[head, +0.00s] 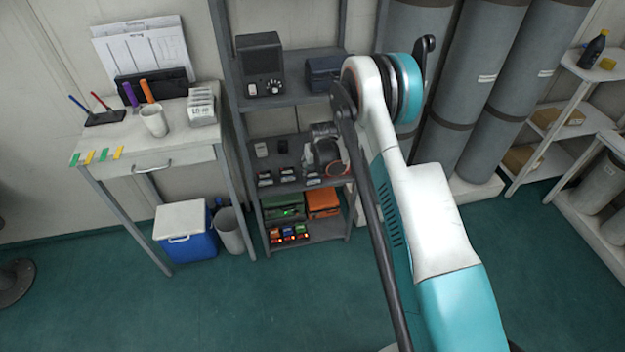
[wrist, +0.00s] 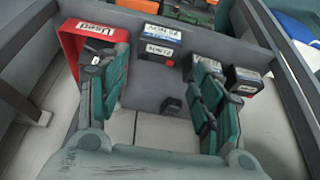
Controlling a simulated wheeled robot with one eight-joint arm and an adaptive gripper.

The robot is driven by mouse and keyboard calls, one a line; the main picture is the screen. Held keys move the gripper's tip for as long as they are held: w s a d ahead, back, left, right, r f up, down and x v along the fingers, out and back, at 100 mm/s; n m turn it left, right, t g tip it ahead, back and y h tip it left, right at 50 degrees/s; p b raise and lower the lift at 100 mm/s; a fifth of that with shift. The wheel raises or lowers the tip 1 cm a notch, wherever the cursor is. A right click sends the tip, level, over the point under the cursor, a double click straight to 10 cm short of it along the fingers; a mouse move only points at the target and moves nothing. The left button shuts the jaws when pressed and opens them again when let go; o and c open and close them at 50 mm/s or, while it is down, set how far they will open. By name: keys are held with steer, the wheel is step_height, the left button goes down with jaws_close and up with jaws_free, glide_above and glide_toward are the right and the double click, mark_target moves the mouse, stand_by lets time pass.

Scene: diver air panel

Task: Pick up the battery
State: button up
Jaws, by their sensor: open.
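My gripper (wrist: 160,75) is open in the wrist view, with one green-grey finger at left and one at right and nothing held between them. Several dark boxes with white labels, apparently batteries, sit on a grey shelf: one box (wrist: 160,50) shows between the fingers, another (wrist: 207,66) is partly behind the right finger, and a third (wrist: 243,82) is farther right. The labels are too blurred to read. In the head view my gripper (head: 322,152) is over the right part of the middle shelf, beside several labelled boxes (head: 287,174).
A small black object (wrist: 173,105) lies nearer my wrist. Rack posts (head: 236,150) flank the shelf. Green (head: 284,208) and orange (head: 322,204) cases stand below. The floor in front is clear.

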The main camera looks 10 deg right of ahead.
mark_target(312, 173)
steer(key=b+x, duration=0.1)
steer(key=x, duration=0.4)
steer(key=shift+f, duration=0.15)
steer(key=shift+w+b+x, duration=0.15)
steer(key=shift+b+x, duration=0.7)
steer(key=shift+x, duration=0.5)
steer(key=shift+w+b+x, duration=0.1)
steer(key=shift+b+x, duration=0.7)
steer(key=shift+x, duration=0.6)
steer(key=shift+r, duration=0.25)
steer(key=c, duration=1)
